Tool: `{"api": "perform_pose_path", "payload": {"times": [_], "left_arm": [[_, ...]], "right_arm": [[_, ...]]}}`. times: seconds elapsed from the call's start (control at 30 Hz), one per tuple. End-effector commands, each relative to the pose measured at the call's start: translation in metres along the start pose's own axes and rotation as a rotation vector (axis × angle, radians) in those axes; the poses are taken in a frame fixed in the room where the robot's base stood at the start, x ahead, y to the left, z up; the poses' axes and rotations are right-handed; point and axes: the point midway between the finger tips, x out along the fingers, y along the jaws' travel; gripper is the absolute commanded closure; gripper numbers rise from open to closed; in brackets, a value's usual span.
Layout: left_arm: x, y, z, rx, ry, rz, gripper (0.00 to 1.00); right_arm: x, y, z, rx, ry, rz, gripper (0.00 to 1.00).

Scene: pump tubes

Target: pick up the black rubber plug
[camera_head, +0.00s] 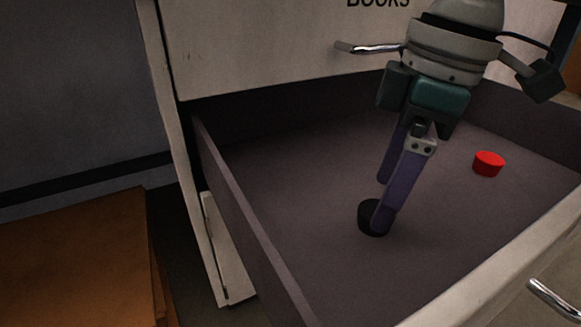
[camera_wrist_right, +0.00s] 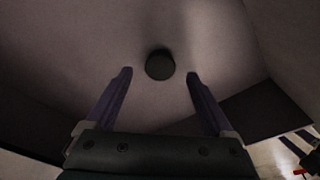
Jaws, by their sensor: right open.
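The black rubber plug (camera_head: 368,216) stands on the floor of the open drawer, partly hidden behind a fingertip in the head view. It shows whole in the right wrist view (camera_wrist_right: 160,65), as a dark round disc just beyond the fingertips and between their lines. My right gripper (camera_head: 382,203) reaches down into the drawer at the plug. In the right wrist view my right gripper (camera_wrist_right: 159,73) is open and empty, with one finger to each side of the plug. I cannot tell whether a finger touches it. My left gripper is not in view.
A red plug (camera_head: 488,164) lies in the drawer to the right. The drawer's left wall (camera_head: 245,215) and front panel (camera_head: 510,262) bound the space. The cabinet face (camera_head: 270,45) with a metal handle is above. An orange-brown wooden surface (camera_head: 75,260) is at lower left.

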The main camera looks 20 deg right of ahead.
Motion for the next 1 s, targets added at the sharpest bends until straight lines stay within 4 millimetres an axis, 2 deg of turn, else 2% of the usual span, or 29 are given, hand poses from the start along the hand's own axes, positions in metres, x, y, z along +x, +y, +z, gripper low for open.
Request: {"api": "perform_pose_path", "payload": {"times": [0.03,0.1,0.4,1.0], "left_arm": [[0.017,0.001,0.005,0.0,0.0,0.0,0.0],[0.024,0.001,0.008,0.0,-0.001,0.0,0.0],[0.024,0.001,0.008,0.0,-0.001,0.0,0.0],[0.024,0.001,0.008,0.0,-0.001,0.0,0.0]], "right_arm": [[0.016,0.001,0.003,0.0,0.0,0.001,0.13],[0.025,0.0,0.002,-0.001,0.0,0.0,0.13],[0.026,0.0,0.001,-0.001,0.0,0.0,0.13],[0.026,0.0,0.002,-0.001,-0.001,0.0,0.8]]}}
